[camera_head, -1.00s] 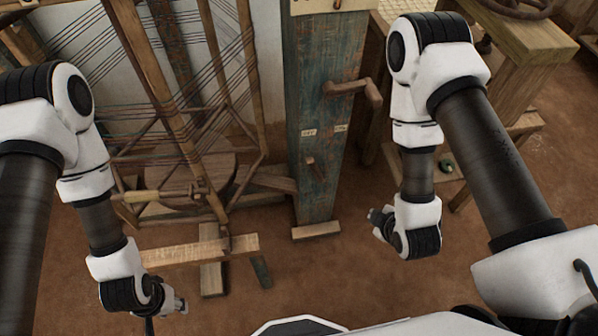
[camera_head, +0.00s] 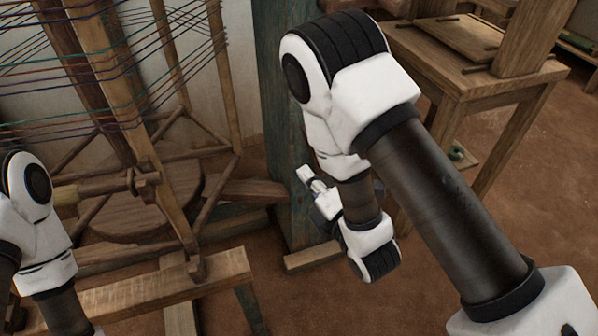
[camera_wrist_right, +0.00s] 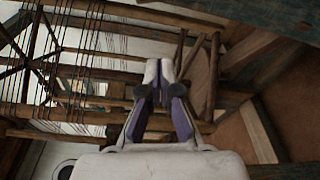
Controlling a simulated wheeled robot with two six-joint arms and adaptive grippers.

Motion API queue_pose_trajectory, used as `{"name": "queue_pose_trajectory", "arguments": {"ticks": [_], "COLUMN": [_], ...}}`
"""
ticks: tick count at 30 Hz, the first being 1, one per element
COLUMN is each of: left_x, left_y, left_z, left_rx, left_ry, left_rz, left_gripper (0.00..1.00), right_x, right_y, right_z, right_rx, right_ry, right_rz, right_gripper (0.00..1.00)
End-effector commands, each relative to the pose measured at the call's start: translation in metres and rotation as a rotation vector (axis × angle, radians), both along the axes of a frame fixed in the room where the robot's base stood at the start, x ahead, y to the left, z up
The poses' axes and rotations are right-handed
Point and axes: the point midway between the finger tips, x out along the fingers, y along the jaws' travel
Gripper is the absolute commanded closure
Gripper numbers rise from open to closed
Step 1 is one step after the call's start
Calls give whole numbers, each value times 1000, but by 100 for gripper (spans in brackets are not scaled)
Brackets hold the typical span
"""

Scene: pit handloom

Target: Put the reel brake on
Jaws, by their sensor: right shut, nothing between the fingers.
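The reel (camera_head: 150,150), a wooden frame wound with coloured threads, stands at the left in the head view; it also shows in the right wrist view (camera_wrist_right: 60,85). A light wooden handle (camera_head: 66,191) on a bar sits low at its front, partly behind my left arm; I cannot tell if it is the brake or how it is set. My right gripper (camera_head: 305,176) is shut and empty, in front of the blue-green post and right of the reel. In the wrist view its fingertips (camera_wrist_right: 157,70) point toward the reel's lower bars, apparently apart from them. My left gripper is outside the head view.
The weathered blue-green post (camera_head: 272,90) stands close behind my right gripper. A low wooden beam (camera_head: 130,296) crosses in front of the reel. A wooden bench (camera_head: 470,85) stands at the right. Bare earth floor (camera_head: 500,180) is open at the right.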

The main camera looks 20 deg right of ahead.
Motion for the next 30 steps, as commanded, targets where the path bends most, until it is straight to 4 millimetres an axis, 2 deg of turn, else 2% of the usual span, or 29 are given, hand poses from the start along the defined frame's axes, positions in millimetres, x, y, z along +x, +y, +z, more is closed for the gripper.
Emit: {"name": "queue_pose_trajectory", "arguments": {"ticks": [1, 13, 17, 22, 24, 30], "left_x": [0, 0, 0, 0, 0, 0], "left_y": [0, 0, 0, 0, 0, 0], "left_z": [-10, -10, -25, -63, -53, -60], "left_rx": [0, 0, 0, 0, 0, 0], "left_ry": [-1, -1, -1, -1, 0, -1], "left_rz": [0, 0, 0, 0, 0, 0], "left_gripper": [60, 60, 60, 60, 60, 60], "right_x": [1, 2, 9, 27, 43, 87], "right_y": [0, 0, 2, 6, 9, 17], "right_z": [-8, -5, -10, -15, -7, -10], "right_rx": [-1, 1, 0, -1, 1, 2], "right_ry": [-6, -8, -11, -16, -12, -11], "right_rz": [1, 0, 2, 1, 0, 1], "right_gripper": [100, 100, 100, 100, 100, 100]}}
